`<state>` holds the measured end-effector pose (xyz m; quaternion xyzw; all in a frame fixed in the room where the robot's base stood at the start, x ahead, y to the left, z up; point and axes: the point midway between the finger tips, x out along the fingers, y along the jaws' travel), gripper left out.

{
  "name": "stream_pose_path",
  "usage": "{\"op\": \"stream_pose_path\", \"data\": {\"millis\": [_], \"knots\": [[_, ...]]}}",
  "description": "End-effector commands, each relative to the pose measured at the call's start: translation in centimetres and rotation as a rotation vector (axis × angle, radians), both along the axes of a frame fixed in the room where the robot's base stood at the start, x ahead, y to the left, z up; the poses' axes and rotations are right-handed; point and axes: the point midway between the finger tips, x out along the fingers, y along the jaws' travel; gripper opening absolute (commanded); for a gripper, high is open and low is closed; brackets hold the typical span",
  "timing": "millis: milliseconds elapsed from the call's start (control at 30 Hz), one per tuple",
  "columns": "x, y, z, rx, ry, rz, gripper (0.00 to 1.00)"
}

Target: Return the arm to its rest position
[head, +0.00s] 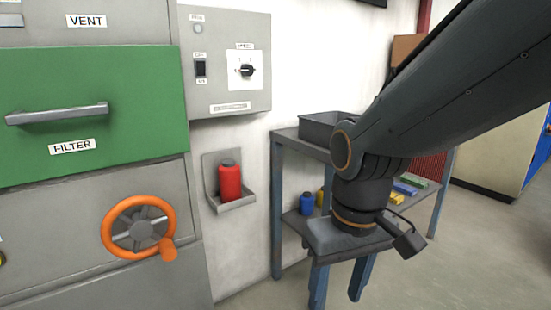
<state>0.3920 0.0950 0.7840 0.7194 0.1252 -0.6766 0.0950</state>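My arm comes in from the upper right in the head view. It bends at the elbow-like joint in front of the shelf table, and the wrist points down. My gripper (338,292) hangs below the wrist in front of the table. Its two bluish fingers point down and stand apart, with nothing visible between them. The left fingertip reaches the bottom edge of the view. The gripper is to the right of the cabinet and clear of the orange handwheel (140,229).
On the left is a cabinet with a green FILTER drawer (90,112) and a VENT panel (88,20). A switch box (228,105) and a red bottle (230,182) in a wall holder (232,206) are right of it. The blue-legged table (277,215) behind my arm bears a grey tray (318,128).

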Motion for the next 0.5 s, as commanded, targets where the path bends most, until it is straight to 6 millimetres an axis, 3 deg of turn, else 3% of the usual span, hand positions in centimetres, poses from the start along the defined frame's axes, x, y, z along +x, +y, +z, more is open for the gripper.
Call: {"op": "stream_pose_path", "data": {"millis": [67, 500], "knots": [[-3.1, 0.0, -0.5, 0.009, 0.075, -0.066, 0.5], [-2.0, -3.9, 4.9, -0.016, 0.062, -0.176, 0.5]]}}
